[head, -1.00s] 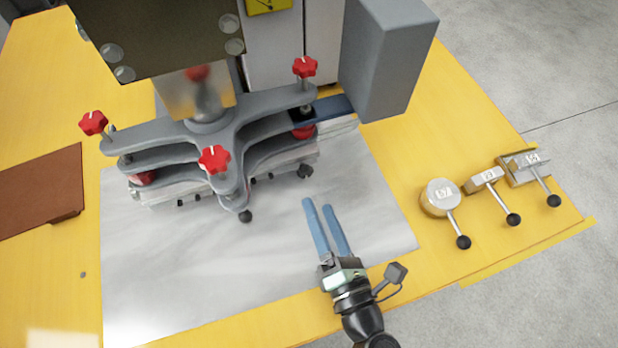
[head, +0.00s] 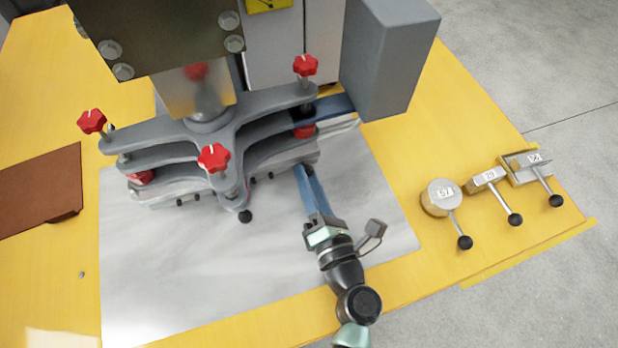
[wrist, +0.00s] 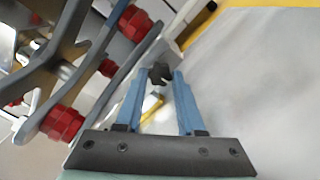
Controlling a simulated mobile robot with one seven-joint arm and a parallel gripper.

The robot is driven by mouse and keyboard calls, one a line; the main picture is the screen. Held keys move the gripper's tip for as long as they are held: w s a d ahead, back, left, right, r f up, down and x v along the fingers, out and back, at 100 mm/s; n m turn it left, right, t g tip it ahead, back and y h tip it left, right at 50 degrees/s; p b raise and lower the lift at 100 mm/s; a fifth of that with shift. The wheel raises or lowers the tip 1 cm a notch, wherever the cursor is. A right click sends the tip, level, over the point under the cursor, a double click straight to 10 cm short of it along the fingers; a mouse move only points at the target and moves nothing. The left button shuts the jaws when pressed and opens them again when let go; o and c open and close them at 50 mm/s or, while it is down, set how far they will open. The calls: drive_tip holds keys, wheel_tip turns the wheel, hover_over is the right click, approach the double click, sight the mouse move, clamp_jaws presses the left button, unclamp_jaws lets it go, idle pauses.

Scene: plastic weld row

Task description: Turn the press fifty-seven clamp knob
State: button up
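The press (head: 210,125) has a grey three-armed stack with red star knobs on top, at left (head: 92,121), front (head: 213,158) and right (head: 305,65). A small black knob (wrist: 160,74) sits at the right end of its lower front edge. My gripper (head: 304,170) is at that end, its blue fingers pointing away from me. In the wrist view the black knob lies between the open fingertips (wrist: 161,80), with no clear grip on it. In the head view the fingers mostly hide it. No number is visible on the press knobs.
At right stand labelled lever blocks: a round one (head: 441,197) that seems to read 57, and two others (head: 487,179) (head: 526,167). A grey box (head: 385,60) stands behind right. The grey sheet (head: 210,275) is clear in front.

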clamp_jaws()
